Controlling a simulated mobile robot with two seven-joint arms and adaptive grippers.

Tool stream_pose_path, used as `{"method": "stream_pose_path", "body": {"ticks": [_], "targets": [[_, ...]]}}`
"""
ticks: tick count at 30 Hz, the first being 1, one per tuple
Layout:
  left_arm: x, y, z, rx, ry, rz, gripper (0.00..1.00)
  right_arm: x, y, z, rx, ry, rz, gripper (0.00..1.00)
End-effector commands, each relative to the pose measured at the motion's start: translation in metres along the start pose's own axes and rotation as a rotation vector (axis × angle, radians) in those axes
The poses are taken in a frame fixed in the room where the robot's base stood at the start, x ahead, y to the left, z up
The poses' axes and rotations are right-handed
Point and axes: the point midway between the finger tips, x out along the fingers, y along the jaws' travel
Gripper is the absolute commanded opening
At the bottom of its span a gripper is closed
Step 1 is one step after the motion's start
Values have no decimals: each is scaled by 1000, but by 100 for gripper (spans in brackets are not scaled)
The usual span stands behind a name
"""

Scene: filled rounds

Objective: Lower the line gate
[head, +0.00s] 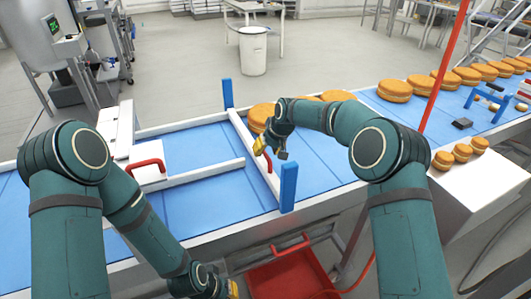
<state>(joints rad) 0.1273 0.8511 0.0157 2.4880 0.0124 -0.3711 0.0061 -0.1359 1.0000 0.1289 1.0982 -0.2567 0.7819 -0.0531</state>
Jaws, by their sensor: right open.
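The line gate (237,122) is a white bar across the blue belt, between a far blue post (227,93) and a near blue post (288,187). It looks low between the posts; whether it touches the belt I cannot tell. A red handle (268,161) shows on it, partly hidden by my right gripper. My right gripper (270,150) is open at this handle, its yellow-tipped fingers pointing down. My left gripper (233,288) is low at the bottom edge, in front of the conveyor, mostly hidden by its own wrist; its opening is unclear.
Filled rounds (395,90) line the belt right of the gate; some are behind my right arm. Left of the gate, the belt (200,150) has white rails and a white block with a red handle (148,163). A red bin (285,278) is below. Small rounds (462,152) sit on a white box.

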Motion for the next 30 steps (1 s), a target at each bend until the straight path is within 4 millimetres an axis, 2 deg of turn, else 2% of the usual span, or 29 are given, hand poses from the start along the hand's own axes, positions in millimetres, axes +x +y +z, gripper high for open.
{"method": "stream_pose_path", "body": {"ticks": [1, 6, 13, 19, 30], "targets": [[0, 0, 0, 0, 0, 0, 0, -12, 0, -1, 0, 4, 1, 46], [0, 0, 0, 0, 0, 0, 0, -47, 0, 0, 0, 2, 1, 46], [0, 0, 0, 0, 0, 0, 0, -86, 0, 0, 0, 0, 0, 46], [0, 0, 0, 0, 0, 0, 0, -100, 0, 1, -1, -3, 0, 46], [0, 0, 0, 0, 0, 0, 0, -101, 0, 1, 0, -3, 0, 46]]}}
